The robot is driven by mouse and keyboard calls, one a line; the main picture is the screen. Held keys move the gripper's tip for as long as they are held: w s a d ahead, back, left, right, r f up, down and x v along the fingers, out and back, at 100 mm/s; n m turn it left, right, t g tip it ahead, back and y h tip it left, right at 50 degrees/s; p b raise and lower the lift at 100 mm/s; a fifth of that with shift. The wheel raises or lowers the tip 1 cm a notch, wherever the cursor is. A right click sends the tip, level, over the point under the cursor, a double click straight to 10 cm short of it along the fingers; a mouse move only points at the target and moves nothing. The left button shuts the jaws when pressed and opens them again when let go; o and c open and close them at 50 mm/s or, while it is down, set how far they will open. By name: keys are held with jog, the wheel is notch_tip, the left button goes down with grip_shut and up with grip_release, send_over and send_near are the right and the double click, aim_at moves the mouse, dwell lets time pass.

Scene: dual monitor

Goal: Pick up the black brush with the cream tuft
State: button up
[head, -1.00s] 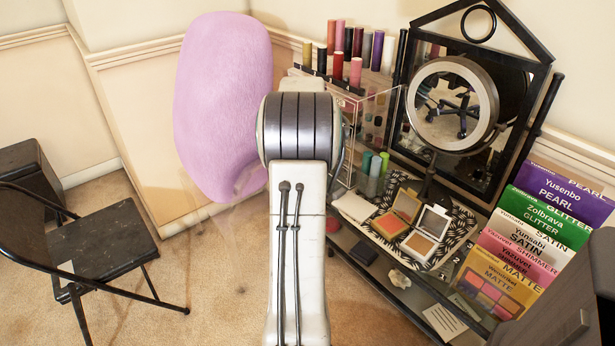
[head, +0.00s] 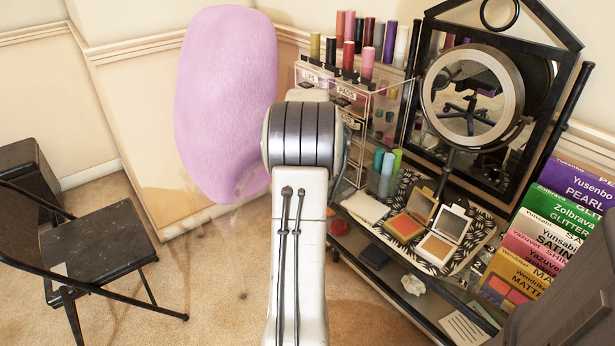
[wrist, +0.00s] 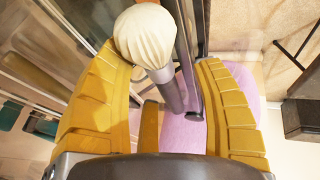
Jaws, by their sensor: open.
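The brush shows in the wrist view with a round cream tuft (wrist: 147,38) and a grey-looking ferrule (wrist: 174,92) running down from it. My gripper (wrist: 163,56) has its two yellow fingers apart on either side of the brush. The tuft is at fingertip level, close to the left finger; I cannot tell whether they touch. The lower part of the brush is hard to make out, and its black handle is not clearly visible. In the head view my arm hides the gripper, and I do not see the brush.
A clear organiser (head: 385,112) with lipsticks stands on the vanity beside my arm. A round mirror (head: 472,98), open compacts (head: 437,246) and palettes (head: 545,235) stand to the right. A fuzzy purple thing (head: 226,105) is behind my arm. A black folding chair (head: 98,247) stands at left.

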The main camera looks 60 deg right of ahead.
jog(key=shift+s+r, duration=0.1)
jog(key=c, duration=0.9)
jog(key=shift+c, duration=1.2)
jog(key=shift+r, duration=0.15)
